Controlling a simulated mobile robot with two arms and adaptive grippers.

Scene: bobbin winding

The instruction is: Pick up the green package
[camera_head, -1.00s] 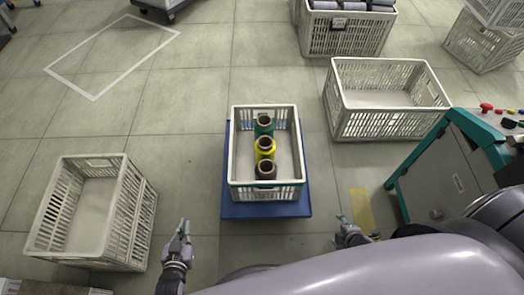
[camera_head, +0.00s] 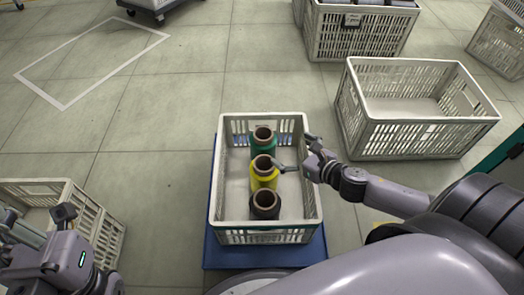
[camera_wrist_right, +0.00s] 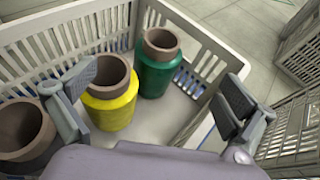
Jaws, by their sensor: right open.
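The green package is a green spool (camera_head: 262,138) with a brown core, upright at the far end of a pale crate (camera_head: 314,190). A yellow spool (camera_head: 264,178) and a dark spool (camera_head: 265,206) stand in line nearer me. My right gripper (camera_head: 294,152) is open and empty at the crate's right side, one finger close to the yellow spool. In the right wrist view the green spool (camera_wrist_right: 157,70) is ahead, between the spread fingers, and the yellow spool (camera_wrist_right: 112,105) is by the left finger. My left gripper (camera_head: 40,235) is at the lower left; its finger opening is unclear.
The crate stands on a blue base (camera_head: 211,235). An empty crate (camera_head: 410,138) is at the right, and another crate (camera_head: 106,222) is partly behind my left gripper. A filled crate (camera_head: 357,38) is at the back. Floor left of the spool crate is clear.

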